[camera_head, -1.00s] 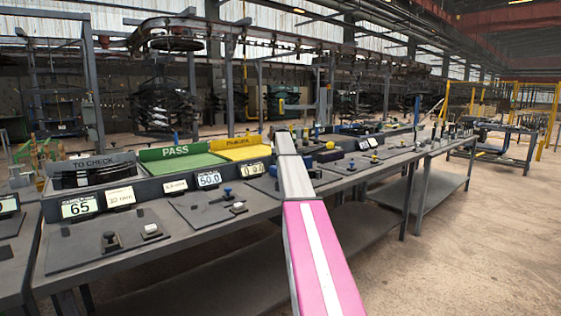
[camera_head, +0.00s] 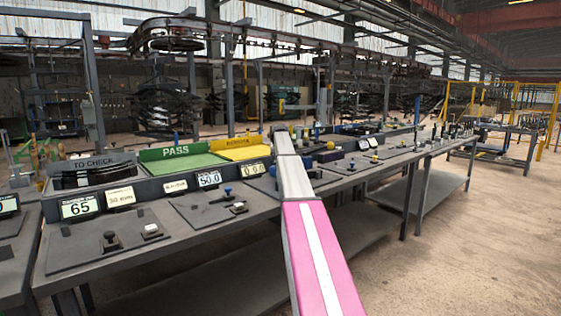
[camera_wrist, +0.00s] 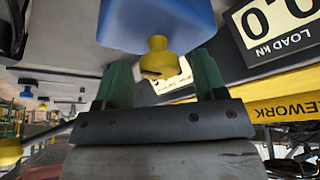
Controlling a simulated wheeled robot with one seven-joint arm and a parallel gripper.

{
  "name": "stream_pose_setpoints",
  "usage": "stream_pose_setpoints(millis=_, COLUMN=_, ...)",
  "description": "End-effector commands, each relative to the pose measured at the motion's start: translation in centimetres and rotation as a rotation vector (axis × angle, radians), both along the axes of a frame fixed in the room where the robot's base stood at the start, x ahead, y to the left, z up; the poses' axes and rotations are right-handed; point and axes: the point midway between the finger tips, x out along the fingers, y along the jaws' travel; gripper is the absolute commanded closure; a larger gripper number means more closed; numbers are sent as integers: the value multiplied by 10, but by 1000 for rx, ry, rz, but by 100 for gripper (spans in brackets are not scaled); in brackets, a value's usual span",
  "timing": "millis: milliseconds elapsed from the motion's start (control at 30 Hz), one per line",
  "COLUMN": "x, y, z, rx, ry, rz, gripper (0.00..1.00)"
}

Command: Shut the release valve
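In the wrist view a yellow knob (camera_wrist: 158,57) with a dark slot sticks out of a blue block (camera_wrist: 155,22). It may be the release valve, but no label on it can be read. My gripper (camera_wrist: 163,75) has two green fingers, spread apart, one to each side of the knob. Gaps show between the knob and both fingers, and nothing is held. In the head view my pink and grey arm reaches over the bench, and my gripper's fingers cannot be made out there.
A load display (camera_wrist: 272,25) reading 0.0 and a yellow REWORK tray (camera_wrist: 285,108) are close by on the right in the wrist view. A green PASS tray (camera_head: 185,158) and small fixtures line the bench (camera_head: 150,262). Open floor (camera_head: 450,255) lies to the right.

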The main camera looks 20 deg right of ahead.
Motion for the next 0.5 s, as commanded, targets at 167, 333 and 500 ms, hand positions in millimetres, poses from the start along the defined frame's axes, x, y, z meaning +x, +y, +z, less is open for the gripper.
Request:
stream_pose_setpoints(millis=167, x=0, y=0, z=0, rx=0, ry=0, rz=1, gripper=36)
stream_pose_setpoints(millis=333, x=-5, y=3, z=12, rx=0, ry=0, rz=1, gripper=36)
stream_pose_setpoints(millis=500, x=-16, y=8, z=41, rx=0, ry=-1, rz=1, gripper=36)
